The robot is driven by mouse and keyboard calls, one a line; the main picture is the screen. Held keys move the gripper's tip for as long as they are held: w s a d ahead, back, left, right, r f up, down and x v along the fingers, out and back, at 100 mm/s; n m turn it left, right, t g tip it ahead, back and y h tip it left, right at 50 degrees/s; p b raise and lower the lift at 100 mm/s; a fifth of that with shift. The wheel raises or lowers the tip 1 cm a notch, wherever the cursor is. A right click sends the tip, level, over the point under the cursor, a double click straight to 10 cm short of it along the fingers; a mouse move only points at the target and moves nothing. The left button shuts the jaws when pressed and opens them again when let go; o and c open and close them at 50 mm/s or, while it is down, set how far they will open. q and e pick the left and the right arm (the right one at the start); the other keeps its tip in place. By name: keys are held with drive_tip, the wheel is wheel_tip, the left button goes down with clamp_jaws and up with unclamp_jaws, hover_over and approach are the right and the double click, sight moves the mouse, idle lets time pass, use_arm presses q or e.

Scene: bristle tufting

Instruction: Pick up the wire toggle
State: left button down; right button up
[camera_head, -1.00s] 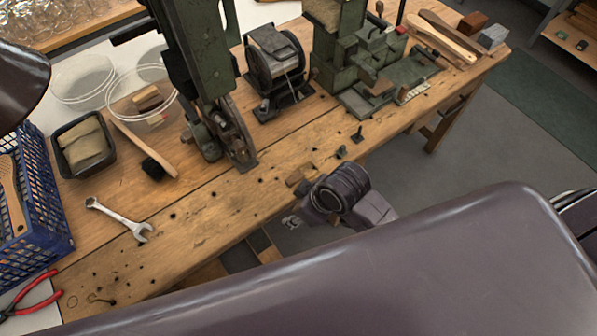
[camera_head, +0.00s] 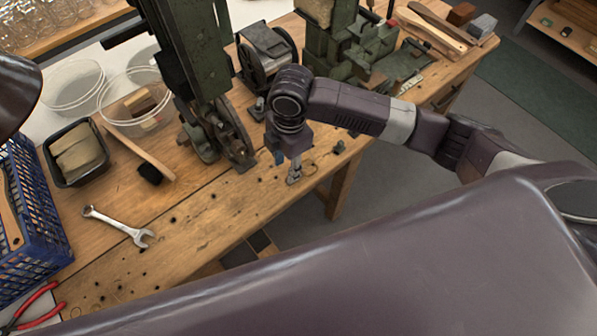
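My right gripper (camera_head: 294,177) points down over the front part of the wooden bench, in front of the green machines. Its fingers are small and close together here, and I cannot tell whether they are apart or hold anything. A small dark upright piece (camera_head: 339,147) stands on the bench to the right of the gripper, apart from it. It may be the wire toggle, but it is too small to be sure. My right arm hides part of the bench behind it. My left gripper is not in view.
A green press (camera_head: 190,60) stands close to the left of the gripper, with a dark wire spool (camera_head: 265,50) behind. A wrench (camera_head: 118,226), a blue crate (camera_head: 30,220) and red pliers (camera_head: 36,306) lie further left. The front bench strip between is mostly clear.

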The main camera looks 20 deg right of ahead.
sight(301, 172)
drive_tip(key=shift+w+d+r+n+h, duration=0.2)
drive_tip(key=shift+w+d+r, duration=0.1)
drive_tip(key=shift+d, duration=0.35)
drive_tip(key=shift+w+d+r+n+h, duration=0.1)
drive_tip(key=shift+w+d+r+h, duration=0.15)
drive_tip(key=shift+d, duration=0.35)
drive_tip(key=shift+d+f, duration=0.1)
wheel_tip(301, 172, down, 6)
drive_tip(key=shift+s+f+p, duration=0.15)
drive_tip(key=shift+p, duration=0.85)
drive_tip(key=shift+f, duration=0.55)
drive_tip(key=c, duration=0.9)
